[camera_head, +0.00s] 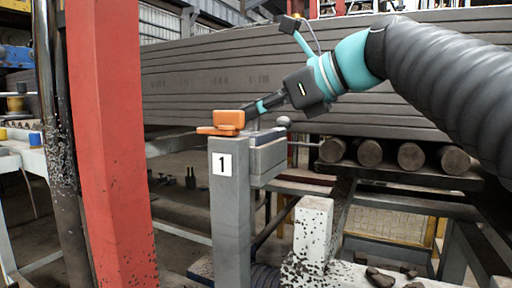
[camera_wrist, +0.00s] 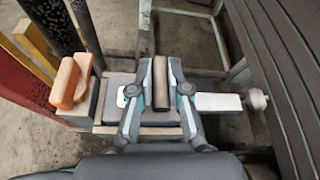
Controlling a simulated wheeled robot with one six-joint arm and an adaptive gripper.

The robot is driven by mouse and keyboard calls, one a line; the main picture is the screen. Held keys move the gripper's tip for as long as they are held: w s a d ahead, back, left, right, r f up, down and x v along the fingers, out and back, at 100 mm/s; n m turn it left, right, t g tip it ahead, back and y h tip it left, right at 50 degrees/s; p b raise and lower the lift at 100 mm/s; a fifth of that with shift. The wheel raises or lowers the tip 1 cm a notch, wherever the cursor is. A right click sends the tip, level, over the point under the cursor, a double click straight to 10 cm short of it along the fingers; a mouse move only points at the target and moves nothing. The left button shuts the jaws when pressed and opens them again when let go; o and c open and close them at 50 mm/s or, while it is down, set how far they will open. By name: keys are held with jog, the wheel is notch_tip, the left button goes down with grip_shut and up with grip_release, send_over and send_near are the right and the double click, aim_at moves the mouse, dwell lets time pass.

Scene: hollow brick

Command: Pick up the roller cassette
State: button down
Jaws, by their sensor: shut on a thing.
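The roller cassette (camera_head: 266,158) appears to be the grey block beside the numbered grey post in the head view. In the wrist view a dark upright bar (camera_wrist: 160,84), seemingly its grip, stands between my two fingers. My gripper (camera_wrist: 159,72) is shut on this bar, one finger on each side. In the head view my gripper (camera_head: 252,110) comes down from the upper right, just above the block. The fingertips are small there, and their contact is hard to see. I cannot tell whether the cassette touches its support.
An orange piece (camera_head: 228,120) lies on top of the grey post (camera_head: 231,200), close left of my gripper. A red column (camera_head: 110,140) stands at the left. Long grey stacked slabs (camera_head: 220,85) and several dark rollers (camera_head: 370,152) are behind. A round-ended knob (camera_wrist: 258,98) sits at the right.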

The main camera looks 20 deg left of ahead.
jog(key=shift+r, duration=0.15)
notch_tip(320, 180, up, 7)
jog(key=p, duration=0.3)
jog(key=s+d, duration=0.3)
jog(key=d, duration=1.4)
jog(key=shift+d, duration=0.4)
